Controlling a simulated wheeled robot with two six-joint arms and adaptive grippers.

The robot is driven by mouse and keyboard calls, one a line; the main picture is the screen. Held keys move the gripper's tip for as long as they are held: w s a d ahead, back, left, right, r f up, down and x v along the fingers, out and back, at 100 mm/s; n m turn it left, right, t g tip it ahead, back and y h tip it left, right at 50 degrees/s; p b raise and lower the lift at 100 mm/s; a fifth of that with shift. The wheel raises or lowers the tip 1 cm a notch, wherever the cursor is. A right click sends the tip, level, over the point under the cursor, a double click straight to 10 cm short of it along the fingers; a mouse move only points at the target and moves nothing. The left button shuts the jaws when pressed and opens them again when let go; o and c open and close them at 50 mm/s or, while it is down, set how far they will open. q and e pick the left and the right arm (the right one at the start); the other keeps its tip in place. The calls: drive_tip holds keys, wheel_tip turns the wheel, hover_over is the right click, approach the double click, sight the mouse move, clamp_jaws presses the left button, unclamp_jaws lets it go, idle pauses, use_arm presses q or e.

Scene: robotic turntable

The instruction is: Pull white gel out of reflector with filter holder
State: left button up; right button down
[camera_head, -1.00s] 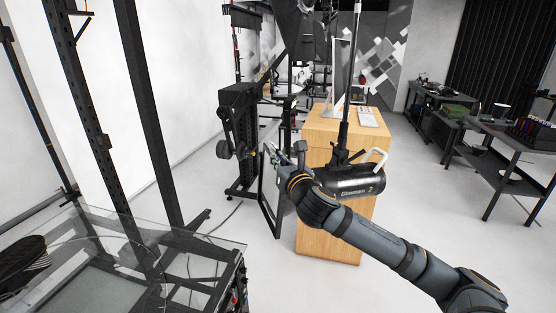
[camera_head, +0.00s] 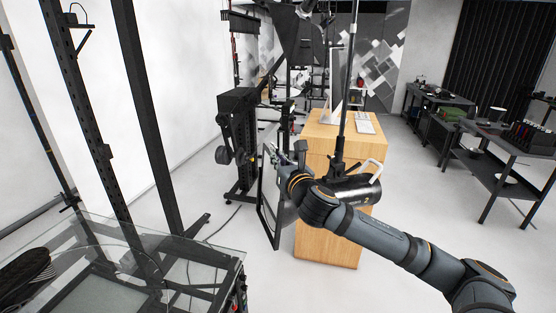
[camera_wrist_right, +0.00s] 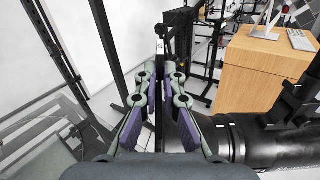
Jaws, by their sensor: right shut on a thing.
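The black reflector (camera_head: 358,188) is a cylinder with a white handle, on a dark pole in front of the wooden cabinet. Its left end is hidden behind my right arm. The filter holder (camera_head: 261,205) is a thin black upright frame left of the reflector, seen nearly edge-on. It looks apart from the reflector. The gel inside shows only as a narrow greyish strip. My right gripper (camera_head: 274,154) is shut on the holder's upper edge. In the right wrist view the fingers (camera_wrist_right: 159,82) close on the thin dark frame. My left gripper is out of view.
The wooden cabinet (camera_head: 320,235) stands behind the reflector. A black stand with weights (camera_head: 237,130) is behind and left of the holder. A glass-topped table (camera_head: 205,258) is at the lower left. Shelves with items (camera_head: 490,155) stand at the right. Bare floor lies below the holder.

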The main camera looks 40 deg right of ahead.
wheel_tip(320, 180, up, 12)
drive_tip(key=d+p, duration=0.1)
drive_tip(key=p, duration=0.4)
drive_tip(key=shift+s+r, duration=0.15)
idle(1.6)
drive_tip(key=shift+d, duration=0.1)
